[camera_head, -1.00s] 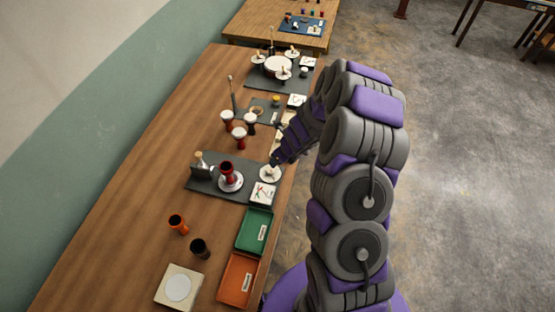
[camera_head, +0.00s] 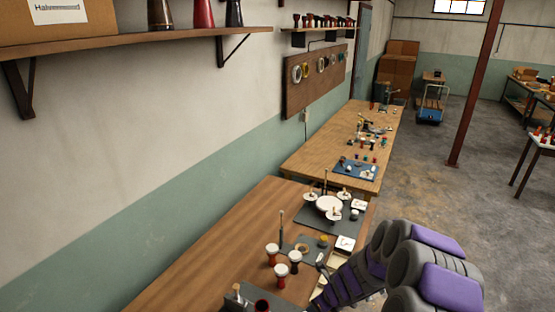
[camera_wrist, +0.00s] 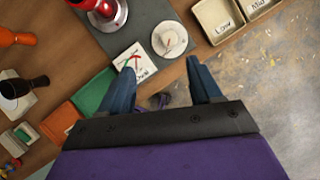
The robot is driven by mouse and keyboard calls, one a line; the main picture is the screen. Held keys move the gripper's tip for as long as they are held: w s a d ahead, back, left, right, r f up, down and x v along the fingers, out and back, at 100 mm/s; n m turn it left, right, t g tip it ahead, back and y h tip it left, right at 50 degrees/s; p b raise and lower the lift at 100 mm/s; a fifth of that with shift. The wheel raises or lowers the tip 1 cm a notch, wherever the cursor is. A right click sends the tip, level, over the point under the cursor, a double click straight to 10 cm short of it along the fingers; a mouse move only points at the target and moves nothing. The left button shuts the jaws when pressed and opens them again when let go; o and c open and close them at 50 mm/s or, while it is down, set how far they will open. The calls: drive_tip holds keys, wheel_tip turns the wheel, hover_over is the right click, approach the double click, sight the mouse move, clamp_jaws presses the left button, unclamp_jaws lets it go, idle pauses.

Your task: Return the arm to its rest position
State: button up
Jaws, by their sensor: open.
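My arm (camera_head: 385,275) reaches up from the bottom right of the head view, along the right edge of the near workbench (camera_head: 215,250). In the wrist view my gripper (camera_wrist: 161,68) is open, its two dark blue fingers apart with nothing between them. Below the fingers are a white card with a red and green mark (camera_wrist: 133,60), a white round disc (camera_wrist: 170,40) on a grey mat (camera_wrist: 150,15), and the bench edge. A red drum (camera_wrist: 105,15) stands on the mat at the upper left.
Red and white goblet drums (camera_head: 282,268) stand on the bench left of my arm. Trays labelled Low (camera_wrist: 218,18) and Mid lie at the wrist view's top right. Open concrete floor (camera_head: 430,170) lies to the right.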

drive_tip(key=s+a+r+n+g+y+b, duration=0.25)
drive_tip(key=s+a+r+n+b, duration=0.25)
drive_tip(key=s+a+r+n, duration=0.85)
drive_tip(key=s+d+n+g+h+b, duration=0.1)
drive_tip(key=s+d+n, duration=0.3)
drive_tip(key=s, duration=0.4)
drive_tip(key=s+d+r+n+g+h+b, duration=0.1)
drive_tip(key=s+d+n+h+b, duration=0.1)
drive_tip(key=s+n, duration=0.4)
drive_tip(key=s+d+n+g+h+b, duration=0.1)
drive_tip(key=s+d+n, duration=0.4)
drive_tip(key=s, duration=0.6)
drive_tip(key=d+h+b, duration=0.1)
drive_tip(key=b, duration=0.1)
drive_tip(key=shift+r+b, duration=0.25)
drive_tip(key=shift+b, duration=0.05)
